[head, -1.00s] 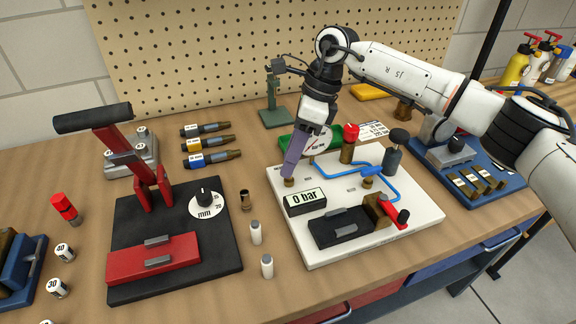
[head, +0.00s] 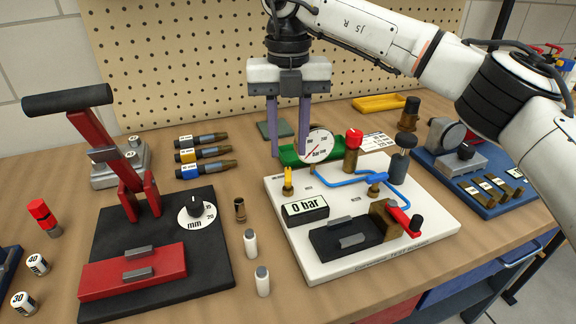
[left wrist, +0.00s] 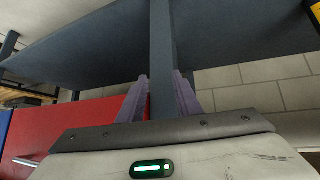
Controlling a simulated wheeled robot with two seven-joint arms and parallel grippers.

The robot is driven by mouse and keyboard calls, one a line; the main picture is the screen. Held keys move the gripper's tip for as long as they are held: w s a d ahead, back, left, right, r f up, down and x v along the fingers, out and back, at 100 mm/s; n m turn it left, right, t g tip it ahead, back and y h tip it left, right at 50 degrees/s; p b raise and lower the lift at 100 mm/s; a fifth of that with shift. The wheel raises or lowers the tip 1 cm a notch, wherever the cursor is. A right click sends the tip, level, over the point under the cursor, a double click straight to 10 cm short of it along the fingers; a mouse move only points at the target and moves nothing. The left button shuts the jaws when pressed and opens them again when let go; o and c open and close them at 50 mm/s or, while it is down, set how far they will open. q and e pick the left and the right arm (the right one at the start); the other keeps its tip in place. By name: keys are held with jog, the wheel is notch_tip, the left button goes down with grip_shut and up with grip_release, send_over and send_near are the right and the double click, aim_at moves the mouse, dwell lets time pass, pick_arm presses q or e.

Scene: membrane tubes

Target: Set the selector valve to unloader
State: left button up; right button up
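A small yellow handle (head: 288,180) stands upright on a brass fitting at the back left of the white board (head: 290,237). It looks like the selector valve; the small labels beside it are too small to read. My right gripper (head: 289,152) is open and empty, its two purple fingers pointing down above and behind the yellow handle, apart from it. Its fingers overlap the green-based gauge (head: 318,147) in the picture. My left gripper (left wrist: 160,95) shows only in the left wrist view. Its fingers are apart, with a grey post seen between them.
The board also carries a 0 bar display (head: 305,209), a red-capped brass valve (head: 353,150), blue tubing (head: 345,180) and a red lever (head: 405,220). A black press (head: 210,262) stands left, with white vials (head: 250,243) between. A blue rig (head: 485,195) stands right.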

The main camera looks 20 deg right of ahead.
aim_at(288, 173)
notch_tip(288, 173, down, 6)
jog(key=shift+r, duration=0.15)
